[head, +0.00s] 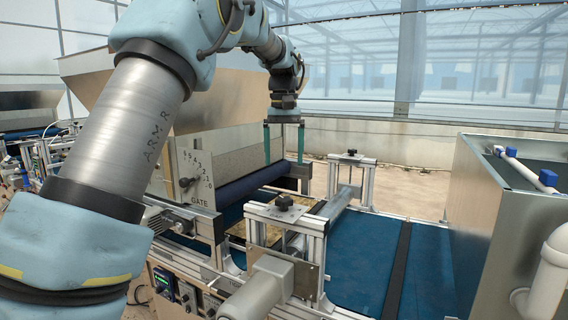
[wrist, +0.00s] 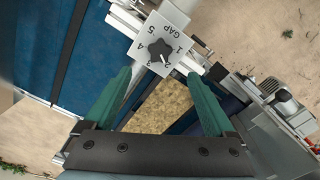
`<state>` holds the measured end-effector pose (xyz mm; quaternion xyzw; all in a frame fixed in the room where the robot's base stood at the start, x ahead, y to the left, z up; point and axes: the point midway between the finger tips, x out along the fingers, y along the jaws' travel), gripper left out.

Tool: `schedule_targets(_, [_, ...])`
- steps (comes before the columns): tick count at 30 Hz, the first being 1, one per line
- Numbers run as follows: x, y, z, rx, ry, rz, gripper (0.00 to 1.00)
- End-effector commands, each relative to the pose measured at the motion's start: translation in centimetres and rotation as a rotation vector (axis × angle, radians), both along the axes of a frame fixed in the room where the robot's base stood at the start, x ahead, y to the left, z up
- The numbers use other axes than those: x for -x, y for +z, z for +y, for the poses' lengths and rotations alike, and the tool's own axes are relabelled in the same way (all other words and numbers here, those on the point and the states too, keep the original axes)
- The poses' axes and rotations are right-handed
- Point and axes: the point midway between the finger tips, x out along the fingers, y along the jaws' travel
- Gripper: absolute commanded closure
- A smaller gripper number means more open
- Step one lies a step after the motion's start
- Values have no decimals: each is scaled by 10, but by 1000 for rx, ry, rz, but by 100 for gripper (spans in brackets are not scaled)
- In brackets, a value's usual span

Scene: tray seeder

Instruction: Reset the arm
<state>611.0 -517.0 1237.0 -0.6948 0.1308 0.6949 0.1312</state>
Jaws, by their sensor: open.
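My arm reaches from the left foreground over the tray seeder in the head view. My gripper (head: 283,144) hangs pointing down above the machine, near the blue roller (head: 255,184). In the wrist view my gripper (wrist: 160,95) shows two green fingers spread wide apart, with nothing between them. Below the fingers I see a tan tray surface (wrist: 168,106) and a numbered gap plate with a dark star knob (wrist: 159,51). The tray is partly hidden by the machine frame in the head view.
A metal hopper with a gate dial (head: 185,182) stands beside my arm. Knobbed brackets (head: 285,203) rise over the blue conveyor belt (head: 355,260). A metal tank with a white pipe (head: 520,170) is at right. Open air surrounds the gripper on its right.

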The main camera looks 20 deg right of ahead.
Motion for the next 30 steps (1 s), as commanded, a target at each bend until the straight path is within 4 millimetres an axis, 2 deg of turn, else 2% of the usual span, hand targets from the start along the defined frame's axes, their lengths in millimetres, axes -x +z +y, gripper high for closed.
schedule_targets(10, [0, 0, 1, 0, 1, 0, 10])
schedule_targets(14, [-5, -7, 19, 4, 19, -2, 10])
schedule_targets(17, [-12, -24, 55, 12, 50, -8, 10])
schedule_targets(20, [-12, -47, 108, 23, 91, -20, 10])
schedule_targets(23, [-3, -73, 163, 34, 132, -40, 10])
schedule_targets(26, [17, -98, 215, 40, 167, -59, 10])
schedule_targets(30, [60, -132, 280, 42, 215, -89, 10])
